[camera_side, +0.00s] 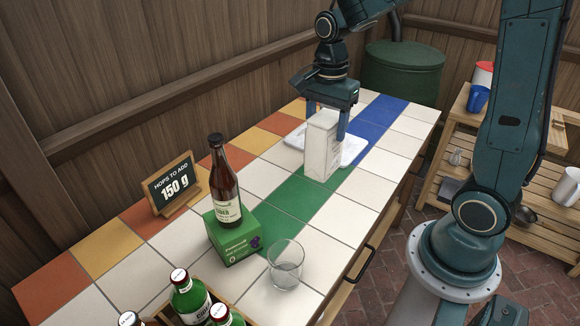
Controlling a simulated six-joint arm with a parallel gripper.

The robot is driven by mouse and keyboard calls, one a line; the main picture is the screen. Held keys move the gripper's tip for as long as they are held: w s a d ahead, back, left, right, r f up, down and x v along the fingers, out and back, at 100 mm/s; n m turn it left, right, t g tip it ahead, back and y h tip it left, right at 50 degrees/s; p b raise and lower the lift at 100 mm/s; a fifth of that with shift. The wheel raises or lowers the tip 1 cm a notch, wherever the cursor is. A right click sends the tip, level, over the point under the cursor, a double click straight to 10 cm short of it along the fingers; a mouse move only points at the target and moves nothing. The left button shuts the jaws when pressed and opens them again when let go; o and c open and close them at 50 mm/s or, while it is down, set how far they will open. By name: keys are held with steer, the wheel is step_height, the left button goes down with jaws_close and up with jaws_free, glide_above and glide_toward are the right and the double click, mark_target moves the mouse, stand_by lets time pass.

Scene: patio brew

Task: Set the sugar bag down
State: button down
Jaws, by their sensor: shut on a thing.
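The sugar bag (321,148) is a pale, upright, box-shaped bag with faint print on its front. My gripper (326,117) points down over it from above, with one blue finger on each side of its upper part, and is shut on it. The bag is upright in front of a white tray (352,152). Its lower end is close to the tiles by the green band; I cannot tell whether it touches them.
A brown bottle (224,190) stands on a green box (232,240), beside a glass (286,265). A sign reading 150 g (173,187) stands at the back left. White tiles (345,215) right of the bag are clear.

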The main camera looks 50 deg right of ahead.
mark_target(322, 168)
step_height(322, 168, down, 12)
steer(key=shift+f, duration=0.1)
stand_by(0.5)
steer(key=shift+f, duration=2)
steer(key=shift+c, duration=2.3)
jaws_free()
step_height(322, 168, up, 12)
steer(key=shift+r, duration=0.1)
